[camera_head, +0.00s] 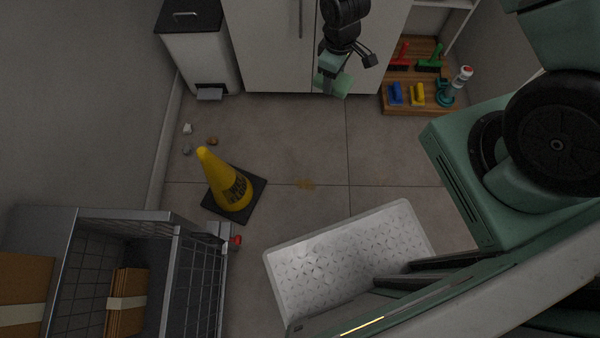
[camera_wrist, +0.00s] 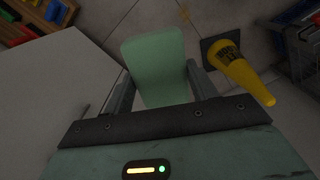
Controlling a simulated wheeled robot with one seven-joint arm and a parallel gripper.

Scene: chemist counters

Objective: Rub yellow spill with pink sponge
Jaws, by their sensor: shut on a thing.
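My gripper (camera_head: 333,80) is up by the white cabinet front, apart from the spill. In the wrist view its fingers (camera_wrist: 160,88) are shut on a pale green, round-cornered block (camera_wrist: 155,62), which also shows in the head view (camera_head: 337,86). The block looks sponge-like but green; I see no pink sponge.
A wire cart (camera_head: 198,280) is lower left, a white textured tray (camera_head: 285,262) below. A wooden shelf (camera_head: 400,108) holds brushes and blue and yellow items.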

